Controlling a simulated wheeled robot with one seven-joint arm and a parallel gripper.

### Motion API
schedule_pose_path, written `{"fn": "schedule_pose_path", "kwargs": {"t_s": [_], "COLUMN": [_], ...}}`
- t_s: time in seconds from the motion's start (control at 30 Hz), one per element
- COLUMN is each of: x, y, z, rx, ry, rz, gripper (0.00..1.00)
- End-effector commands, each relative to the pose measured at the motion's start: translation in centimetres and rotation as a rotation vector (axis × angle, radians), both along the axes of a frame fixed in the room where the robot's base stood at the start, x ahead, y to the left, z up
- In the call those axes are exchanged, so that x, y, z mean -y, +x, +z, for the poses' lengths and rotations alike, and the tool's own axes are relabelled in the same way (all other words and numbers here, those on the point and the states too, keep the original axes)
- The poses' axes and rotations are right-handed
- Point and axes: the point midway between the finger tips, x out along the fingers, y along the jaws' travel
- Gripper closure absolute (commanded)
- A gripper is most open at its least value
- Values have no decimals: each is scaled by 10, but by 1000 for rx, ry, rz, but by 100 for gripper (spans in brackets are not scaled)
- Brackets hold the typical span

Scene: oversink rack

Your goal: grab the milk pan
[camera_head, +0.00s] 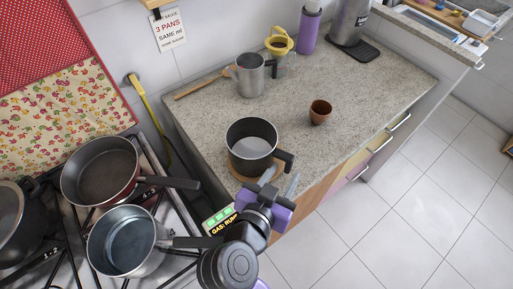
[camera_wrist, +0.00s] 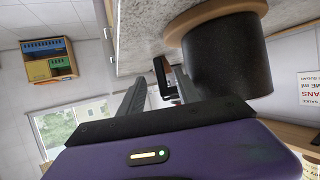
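A dark milk pan (camera_head: 240,165) with a pale interior stands upright on a round wooden trivet (camera_head: 242,178) near the counter's front edge. Its short black handle (camera_head: 286,157) points right, toward the counter edge. My gripper (camera_head: 280,178) is beside the handle, with its two grey fingers apart. In the wrist view the dark pan wall (camera_wrist: 228,62) and the wooden trivet (camera_wrist: 215,20) fill the upper right. The handle (camera_wrist: 160,76) shows between or just beyond the open fingers (camera_wrist: 158,85); contact cannot be told.
A red pan (camera_head: 100,172) and a steel pan (camera_head: 122,243) sit on the stove at left, handles pointing right. A small brown cup (camera_head: 320,112), a metal jug (camera_head: 250,77) and a purple tumbler (camera_head: 309,30) stand farther back. The counter's right part is clear.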

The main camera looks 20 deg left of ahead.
Motion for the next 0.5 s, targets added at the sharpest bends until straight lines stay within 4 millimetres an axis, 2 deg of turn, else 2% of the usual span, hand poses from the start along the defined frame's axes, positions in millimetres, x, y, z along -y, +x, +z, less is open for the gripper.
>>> {"fn": "schedule_pose_path", "kwargs": {"t_s": [0.3,0.5], "x": [8,10], "y": [39,48], "z": [-9,-15], "rx": [-2,-2], "ry": [-3,0], "rz": [-2,-1], "gripper": [60,60]}}
